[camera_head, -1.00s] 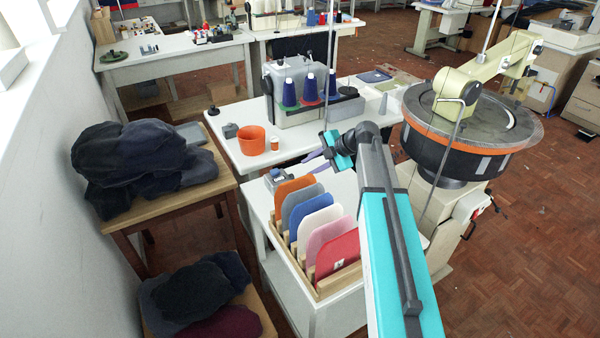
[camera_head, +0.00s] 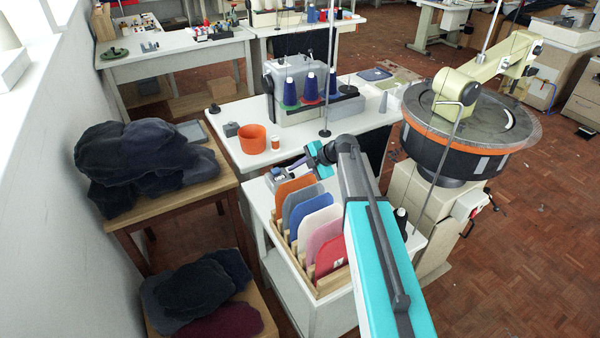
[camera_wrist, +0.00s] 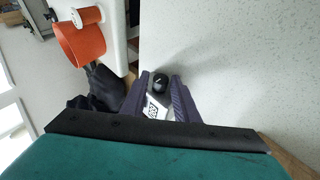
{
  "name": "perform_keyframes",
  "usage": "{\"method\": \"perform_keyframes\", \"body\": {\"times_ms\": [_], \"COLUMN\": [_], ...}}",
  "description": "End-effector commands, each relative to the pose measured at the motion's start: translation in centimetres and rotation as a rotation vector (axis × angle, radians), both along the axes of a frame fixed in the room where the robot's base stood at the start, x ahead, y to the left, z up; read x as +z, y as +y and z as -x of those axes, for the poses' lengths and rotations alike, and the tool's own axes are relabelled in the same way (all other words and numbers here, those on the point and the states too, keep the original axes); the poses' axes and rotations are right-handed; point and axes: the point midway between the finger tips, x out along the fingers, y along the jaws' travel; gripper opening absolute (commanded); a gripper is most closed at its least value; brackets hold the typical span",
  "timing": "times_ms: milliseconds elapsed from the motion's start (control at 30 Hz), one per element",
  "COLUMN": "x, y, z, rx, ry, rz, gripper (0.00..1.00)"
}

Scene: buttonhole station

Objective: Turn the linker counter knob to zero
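A small grey counter box (camera_head: 279,180) sits at the far left corner of the white table, beside the rack of coloured panels. In the wrist view its black round knob (camera_wrist: 160,82) shows a small pale mark, with a white label with a black-and-white code (camera_wrist: 154,108) nearer the camera. My gripper (camera_wrist: 161,77) is open, its two purple fingers to either side of the knob in that view; I cannot tell whether they touch it. In the head view my gripper (camera_head: 296,165) is close to the box and partly hides it. The scale around the knob is unreadable.
The wooden rack (camera_head: 323,289) of coloured panels stands just in front of the box. An orange cup (camera_head: 252,139) and a small orange spool (camera_head: 275,143) stand on the table behind. The round linker dial (camera_head: 470,160) is at right. Dark garments (camera_head: 150,160) are piled at left.

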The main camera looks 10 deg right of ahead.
Motion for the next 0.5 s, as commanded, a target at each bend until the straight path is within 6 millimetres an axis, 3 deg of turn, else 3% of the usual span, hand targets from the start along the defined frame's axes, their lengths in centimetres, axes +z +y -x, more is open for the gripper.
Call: {"method": "perform_keyframes", "body": {"times_ms": [67,233,300,500], "x": [0.0,0.0,0.1,0.2], "y": [0.0,-0.1,-1.3,-0.7], "z": [0.0,0.0,-0.1,-0.2], "rx": [0.000,-0.002,-0.007,-0.008], "ry": [0.000,-0.001,-0.002,0.005], "rz": [0.000,0.000,-0.001,0.005], "gripper": [0.28,0.00,0.00,0.00]}}
